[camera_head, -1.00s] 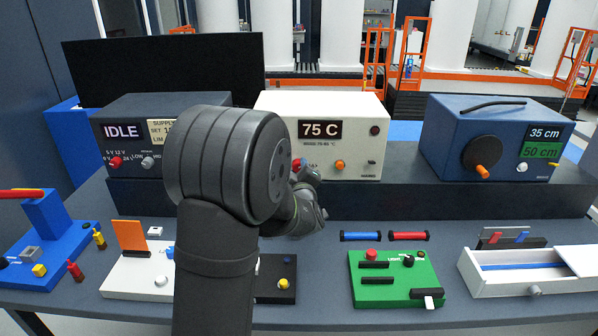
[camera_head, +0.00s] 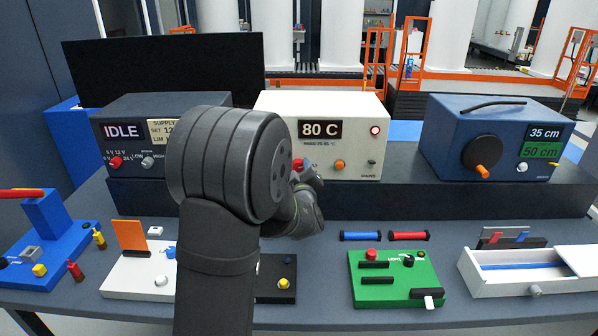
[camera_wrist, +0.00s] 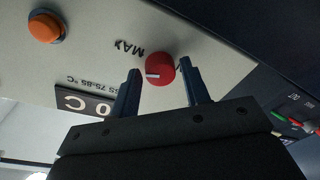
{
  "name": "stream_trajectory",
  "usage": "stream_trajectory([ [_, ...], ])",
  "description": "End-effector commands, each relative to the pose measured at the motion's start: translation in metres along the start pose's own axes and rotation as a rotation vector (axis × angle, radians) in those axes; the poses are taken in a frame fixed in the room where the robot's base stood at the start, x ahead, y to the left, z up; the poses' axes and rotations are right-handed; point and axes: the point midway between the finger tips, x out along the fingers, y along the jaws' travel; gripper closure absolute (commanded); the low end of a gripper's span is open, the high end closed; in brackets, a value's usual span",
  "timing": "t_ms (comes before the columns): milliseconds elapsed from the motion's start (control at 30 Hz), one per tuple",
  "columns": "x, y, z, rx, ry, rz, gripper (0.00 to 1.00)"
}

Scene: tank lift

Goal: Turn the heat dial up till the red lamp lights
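The red heat dial (camera_wrist: 160,71) has a white pointer mark and sits on the cream heater box (camera_head: 350,105), near the word MAX. The display (camera_head: 320,129) reads 80 C. My arm hides the box's lower left.
An orange button (camera_head: 340,165) sits right of the dial, and also shows in the wrist view (camera_wrist: 45,27). A blue box (camera_head: 500,140) with a crank stands to the right. An IDLE supply box (camera_head: 160,105) stands left. A green board (camera_head: 395,280) and a white drawer (camera_head: 530,270) lie in front.

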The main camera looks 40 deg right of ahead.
Motion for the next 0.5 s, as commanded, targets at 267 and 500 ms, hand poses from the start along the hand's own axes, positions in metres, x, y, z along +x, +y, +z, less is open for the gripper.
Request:
stream_trajectory([
  [267, 0.000, 0.000, 0.000, -0.001, 0.000, 0.000, 0.47],
  [500, -0.016, 0.001, 0.000, -0.001, -0.001, 0.001, 0.47],
])
